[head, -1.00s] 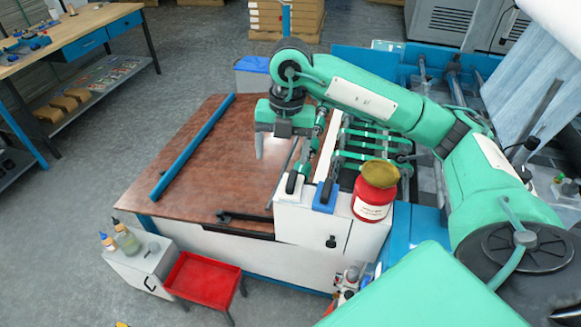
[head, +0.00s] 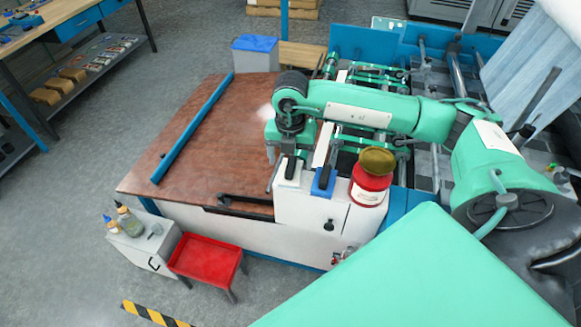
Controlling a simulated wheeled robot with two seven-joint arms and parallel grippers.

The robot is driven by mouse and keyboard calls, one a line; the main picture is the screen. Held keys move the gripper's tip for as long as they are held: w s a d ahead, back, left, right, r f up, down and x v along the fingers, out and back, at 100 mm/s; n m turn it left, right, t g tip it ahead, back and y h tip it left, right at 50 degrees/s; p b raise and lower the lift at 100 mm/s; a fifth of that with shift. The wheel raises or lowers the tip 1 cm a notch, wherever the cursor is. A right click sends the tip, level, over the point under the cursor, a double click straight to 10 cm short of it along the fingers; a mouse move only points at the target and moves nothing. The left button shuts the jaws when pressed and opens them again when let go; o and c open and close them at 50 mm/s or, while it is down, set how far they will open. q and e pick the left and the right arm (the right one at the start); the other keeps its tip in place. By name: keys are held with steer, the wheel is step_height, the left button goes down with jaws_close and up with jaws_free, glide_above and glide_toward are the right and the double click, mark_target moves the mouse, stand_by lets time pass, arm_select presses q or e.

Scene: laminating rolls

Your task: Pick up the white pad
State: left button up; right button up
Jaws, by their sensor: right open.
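The white pad (head: 288,177), with a dark handle on top, sits at the left end of the white cabinet top, beside a similar blue pad (head: 322,184). My right gripper (head: 272,172) is open and points down close to the left of the white pad. Its fingers are small and partly hidden, and I cannot tell whether they touch the pad. I see nothing between them. My left gripper is not in view.
A red can (head: 369,190) with a yellowish top stands right of the blue pad. The brown table (head: 210,150) holds a long blue bar (head: 193,127). A red tray (head: 205,259) and a small white cabinet (head: 147,243) with bottles stand in front.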

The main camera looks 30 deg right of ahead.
mark_target(290, 164)
step_height(290, 164, down, 2)
steer(key=shift+f, duration=0.1)
steer(key=shift+f+p, duration=0.2)
steer(key=shift+p, duration=0.1)
steer(key=c, duration=1.1)
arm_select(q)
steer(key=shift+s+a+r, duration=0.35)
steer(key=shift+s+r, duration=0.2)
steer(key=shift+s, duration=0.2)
arm_select(e)
steer(key=shift+c, duration=0.2)
